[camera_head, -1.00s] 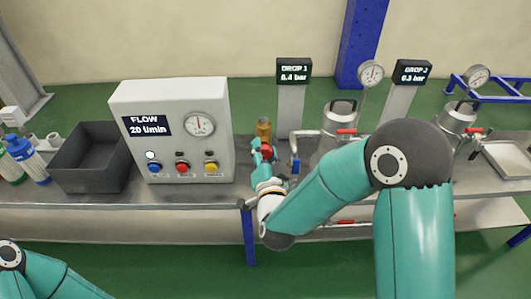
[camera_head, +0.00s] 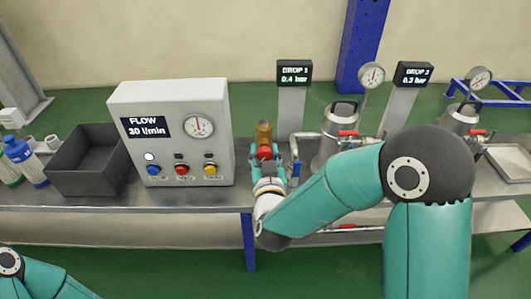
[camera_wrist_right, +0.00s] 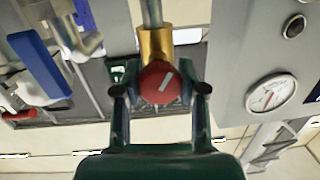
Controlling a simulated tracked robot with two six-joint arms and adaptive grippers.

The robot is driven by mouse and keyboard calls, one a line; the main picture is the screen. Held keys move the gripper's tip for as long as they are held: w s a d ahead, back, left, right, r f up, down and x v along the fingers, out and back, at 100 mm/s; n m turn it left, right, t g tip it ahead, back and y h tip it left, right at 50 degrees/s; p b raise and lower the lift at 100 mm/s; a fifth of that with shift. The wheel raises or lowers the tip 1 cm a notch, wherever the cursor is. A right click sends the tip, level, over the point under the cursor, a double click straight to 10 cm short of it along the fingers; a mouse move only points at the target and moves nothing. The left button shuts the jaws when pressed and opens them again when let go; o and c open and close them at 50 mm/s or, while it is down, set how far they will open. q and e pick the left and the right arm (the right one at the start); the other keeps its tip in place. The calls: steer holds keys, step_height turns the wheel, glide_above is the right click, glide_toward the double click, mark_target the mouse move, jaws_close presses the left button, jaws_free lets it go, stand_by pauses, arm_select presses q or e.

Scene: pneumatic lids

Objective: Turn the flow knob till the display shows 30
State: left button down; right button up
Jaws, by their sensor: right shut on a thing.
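The flow display (camera_head: 146,127) on the grey control box reads 30 l/min. The red flow knob (camera_wrist_right: 157,82), with a white pointer mark, sits on a brass valve body (camera_wrist_right: 156,46) in the right wrist view. In the head view the brass body (camera_head: 264,130) stands just right of the box. My right gripper (camera_wrist_right: 160,92) has its fingers on either side of the knob and is shut on it, seen also in the head view (camera_head: 266,160). My left gripper is out of view; only part of my left arm shows at the lower left.
The control box (camera_head: 170,95) has a gauge and coloured buttons left of my right gripper. A dark bin (camera_head: 88,165) and bottles stand farther left. A blue-handled valve, a steel pot (camera_head: 338,125) and the DROP 1 display (camera_head: 294,73) are close on the right.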

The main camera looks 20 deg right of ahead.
steer(key=shift+s+f, duration=0.1)
steer(key=shift+f, duration=0.15)
steer(key=o, duration=1.2)
steer(key=shift+r, duration=0.15)
steer(key=v, duration=0.7)
steer(key=shift+s, duration=0.2)
